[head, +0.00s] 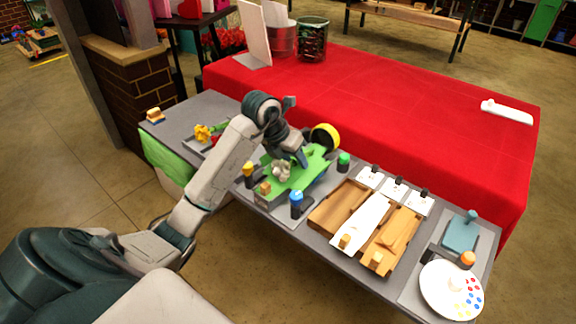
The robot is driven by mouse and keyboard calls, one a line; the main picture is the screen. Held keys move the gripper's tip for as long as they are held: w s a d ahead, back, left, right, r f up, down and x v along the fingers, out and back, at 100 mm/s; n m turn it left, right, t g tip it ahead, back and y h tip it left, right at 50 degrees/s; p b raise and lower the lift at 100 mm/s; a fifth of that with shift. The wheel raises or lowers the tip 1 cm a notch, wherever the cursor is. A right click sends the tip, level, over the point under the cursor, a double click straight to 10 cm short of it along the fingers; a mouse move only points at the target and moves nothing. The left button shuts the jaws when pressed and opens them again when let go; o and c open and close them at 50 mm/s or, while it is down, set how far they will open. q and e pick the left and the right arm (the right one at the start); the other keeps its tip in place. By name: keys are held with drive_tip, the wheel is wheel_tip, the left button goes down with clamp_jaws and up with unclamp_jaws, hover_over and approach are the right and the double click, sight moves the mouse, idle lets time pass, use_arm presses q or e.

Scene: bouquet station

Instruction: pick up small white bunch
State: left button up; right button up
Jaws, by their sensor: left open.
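The small white bunch (282,170) lies on a green sheet (310,172) on the grey table, a little left of the table's middle. My left gripper (296,160) points down just above and to the right of the bunch. It is open, and nothing shows between its fingers. Whether a finger touches the bunch I cannot tell. My right gripper is not in view.
Bottles with yellow (248,170), blue (296,199) and green (343,160) caps stand around the sheet. A yellow roll (325,137) stands behind it. Wooden trays (338,205) and a paint plate (440,292) are to the right. A red-covered table (400,115) stands behind.

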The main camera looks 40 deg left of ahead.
use_arm(q)
clamp_jaws()
drive_tip(key=shift+r, duration=0.2)
